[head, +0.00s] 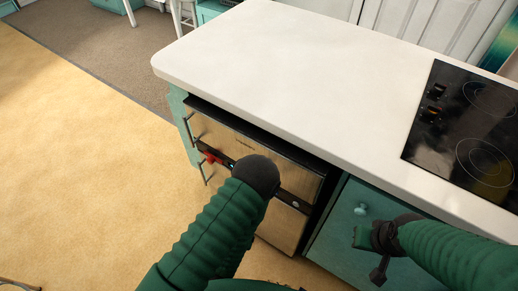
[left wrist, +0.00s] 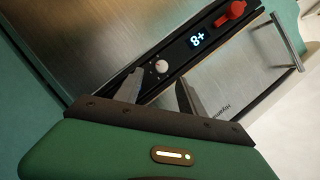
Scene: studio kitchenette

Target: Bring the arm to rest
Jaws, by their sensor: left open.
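My left arm reaches across the middle of the head view, its dark wrist end (head: 262,174) in front of a steel-fronted appliance (head: 240,133). Its fingers are hidden there. In the left wrist view my left gripper (left wrist: 157,92) is open with nothing between its fingers. They point at the appliance's black control strip, near a small round dial (left wrist: 161,66). I cannot tell whether they touch it. My right gripper (head: 379,262) is at the lower right, in front of a teal cabinet door (head: 340,222). Its finger opening is unclear.
A white countertop (head: 275,60) with a black cooktop (head: 465,130) lies above the appliance. A bar handle (left wrist: 288,40) sticks out. Open tan floor (head: 90,170) lies to the left.

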